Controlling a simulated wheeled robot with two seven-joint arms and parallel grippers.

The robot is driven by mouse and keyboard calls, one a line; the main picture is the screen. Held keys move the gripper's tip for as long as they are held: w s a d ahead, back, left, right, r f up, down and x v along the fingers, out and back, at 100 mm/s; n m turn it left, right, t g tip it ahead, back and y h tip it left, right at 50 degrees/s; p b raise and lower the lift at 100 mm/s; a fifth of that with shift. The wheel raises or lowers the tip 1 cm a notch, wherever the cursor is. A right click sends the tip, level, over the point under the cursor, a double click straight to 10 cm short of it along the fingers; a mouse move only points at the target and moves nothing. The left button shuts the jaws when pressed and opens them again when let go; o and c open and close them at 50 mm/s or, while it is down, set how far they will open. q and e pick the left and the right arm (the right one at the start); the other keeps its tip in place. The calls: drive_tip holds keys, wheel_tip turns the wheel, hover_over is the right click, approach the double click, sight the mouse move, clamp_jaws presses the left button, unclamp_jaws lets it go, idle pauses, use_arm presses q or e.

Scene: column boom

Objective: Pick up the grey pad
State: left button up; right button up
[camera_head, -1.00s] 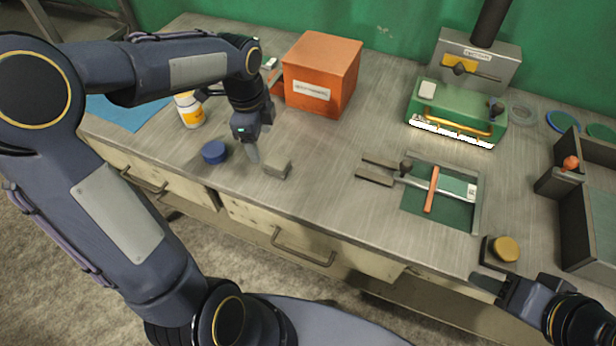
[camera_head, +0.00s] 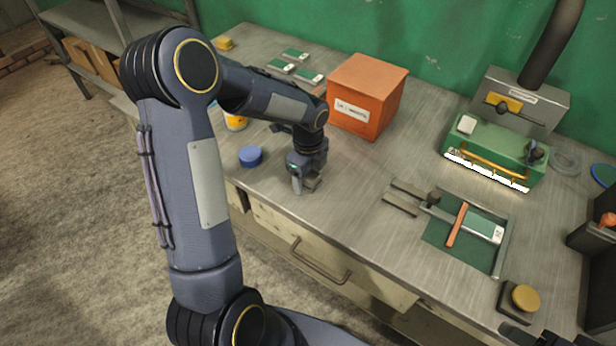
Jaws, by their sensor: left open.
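The small grey pad (camera_head: 314,183) lies on the workbench near its front edge, right of a blue round lid (camera_head: 250,156). It is partly hidden by my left gripper (camera_head: 304,184), which points down at it. The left gripper is open. One finger shows at the pad's left side; the other finger is hidden, and I cannot tell whether the fingers touch the pad. Only a dark part of my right gripper (camera_head: 520,336) shows at the bottom right edge, and its jaw state is unclear.
An orange box (camera_head: 367,97) stands behind the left gripper. A green machine (camera_head: 494,150) stands at the back right. A green mat (camera_head: 458,240) with an orange strip and a yellow-topped knob (camera_head: 525,298) lie to the right.

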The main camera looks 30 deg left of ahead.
use_arm(q)
drive_tip(key=shift+c, duration=0.5)
drive_tip(key=c, duration=1)
drive_tip(key=shift+r, duration=0.45)
wheel_tip(320, 180, up, 2)
drive_tip(key=shift+r, duration=0.25)
drive_tip(key=s+r, duration=0.3)
drive_tip(key=s, duration=0.1)
drive_tip(key=s+r+b, duration=0.1)
drive_tip(key=s+r, duration=0.2)
drive_tip(key=s, duration=0.2)
drive_tip(key=s+r, duration=0.3)
drive_tip(key=s, duration=0.2)
drive_tip(key=shift+d+r+b, duration=0.35)
drive_tip(key=shift+d, duration=0.05)
